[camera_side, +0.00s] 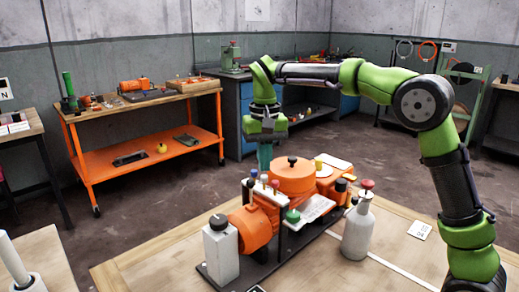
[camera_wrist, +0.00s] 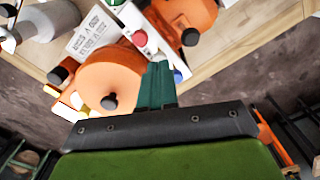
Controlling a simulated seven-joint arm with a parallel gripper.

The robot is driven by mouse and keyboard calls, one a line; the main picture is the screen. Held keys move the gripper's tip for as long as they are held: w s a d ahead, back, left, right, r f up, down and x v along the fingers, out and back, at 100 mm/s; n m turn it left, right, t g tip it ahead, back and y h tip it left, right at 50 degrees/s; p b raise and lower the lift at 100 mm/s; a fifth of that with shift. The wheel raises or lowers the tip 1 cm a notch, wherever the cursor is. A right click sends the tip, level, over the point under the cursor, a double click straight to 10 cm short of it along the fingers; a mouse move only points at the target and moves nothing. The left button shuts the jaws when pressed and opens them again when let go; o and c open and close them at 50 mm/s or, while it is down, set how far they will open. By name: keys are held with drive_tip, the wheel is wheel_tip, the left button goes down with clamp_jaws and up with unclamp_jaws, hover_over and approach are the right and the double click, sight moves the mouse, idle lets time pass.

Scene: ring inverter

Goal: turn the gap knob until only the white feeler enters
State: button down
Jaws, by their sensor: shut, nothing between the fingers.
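The orange machine has a round orange drum (camera_side: 293,178) topped by a small black knob (camera_side: 292,161). The knob also shows in the wrist view (camera_wrist: 109,102). I cannot tell which knob is the gap knob. Several pegs with coloured tops stand left of the drum, including a blue-topped one (camera_side: 264,178) and a pale-topped one (camera_side: 253,173), perhaps the white feeler. A red top (camera_wrist: 139,38) shows in the wrist view. My gripper (camera_side: 265,168) points down behind the pegs, shut and empty. Its teal fingertips (camera_wrist: 157,72) appear beside the drum and hide part of the pegs.
A green-topped piece (camera_side: 293,215) is at the front of the machine. The wooden table (camera_side: 150,265) has bare room at front left.

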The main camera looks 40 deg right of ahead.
sight(264, 176)
drive_tip(key=shift+f, duration=2.05)
idle(3.3)
drive_tip(key=shift+r, duration=3.6)
drive_tip(key=shift+w+d, duration=0.1)
drive_tip(key=shift+w, duration=0.15)
drive_tip(key=f, duration=0.1)
drive_tip(key=s+f+n, duration=0.1)
drive_tip(key=shift+s+f+t, duration=0.15)
drive_tip(key=shift+f+t, duration=0.15)
drive_tip(key=s+a+f+n+t+y, duration=0.1)
drive_tip(key=s+t, duration=0.5)
drive_tip(key=s, duration=1.5)
drive_tip(key=shift+s+a+f+t+y, duration=0.3)
drive_tip(key=shift+f+y, duration=0.2)
drive_tip(key=shift+f, duration=0.1)
